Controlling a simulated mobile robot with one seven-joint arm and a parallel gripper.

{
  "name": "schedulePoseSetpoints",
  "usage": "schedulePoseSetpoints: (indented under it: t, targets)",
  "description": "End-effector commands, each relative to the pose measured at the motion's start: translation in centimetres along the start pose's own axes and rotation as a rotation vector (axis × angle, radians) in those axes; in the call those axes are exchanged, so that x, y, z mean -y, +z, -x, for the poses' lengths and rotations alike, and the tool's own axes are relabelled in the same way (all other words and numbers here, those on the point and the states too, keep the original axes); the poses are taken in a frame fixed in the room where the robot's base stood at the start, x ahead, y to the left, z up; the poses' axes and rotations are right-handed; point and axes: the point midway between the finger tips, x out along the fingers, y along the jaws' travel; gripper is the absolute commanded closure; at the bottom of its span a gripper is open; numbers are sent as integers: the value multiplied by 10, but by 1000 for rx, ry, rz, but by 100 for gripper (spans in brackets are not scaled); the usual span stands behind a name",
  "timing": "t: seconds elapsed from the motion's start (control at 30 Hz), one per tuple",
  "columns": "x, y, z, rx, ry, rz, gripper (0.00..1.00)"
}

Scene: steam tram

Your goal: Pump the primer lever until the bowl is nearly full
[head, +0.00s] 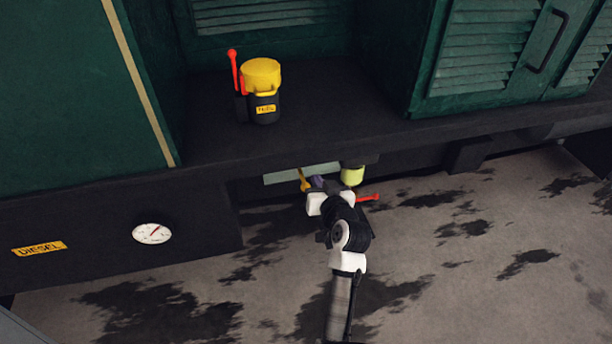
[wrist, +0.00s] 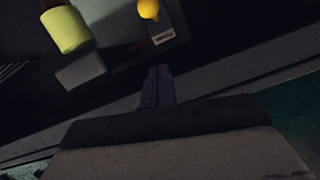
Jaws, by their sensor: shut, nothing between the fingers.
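The red lever (head: 368,198) sticks out to the right from behind my arm, under the tram's edge; its inner end is hidden. The yellow-green bowl (head: 352,176) hangs below the ledge, just above the lever. It also shows in the wrist view (wrist: 66,30), but its fill level cannot be made out. My gripper (head: 318,183) is under the ledge, left of the bowl, mostly hidden by my wrist. In the wrist view its dark fingers (wrist: 158,72) are together and empty, apart from the bowl.
A yellow handle (head: 304,181) hangs just left of my gripper, and its round yellow end shows in the wrist view (wrist: 149,9). A yellow-topped can (head: 262,74) stands on the ledge beside an upright red lever (head: 233,70). A round gauge (head: 152,233) is at left. The stained floor is open.

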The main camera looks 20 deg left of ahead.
Motion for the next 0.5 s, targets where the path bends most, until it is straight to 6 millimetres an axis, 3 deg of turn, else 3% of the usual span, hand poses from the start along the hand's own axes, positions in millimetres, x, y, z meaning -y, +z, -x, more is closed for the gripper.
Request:
schedulePoseSetpoints:
  t: [0.43,0.5]
  targets:
    - [2,-3,-85,1,-2,2,100]
    - [2,14,-86,5,-2,-3,100]
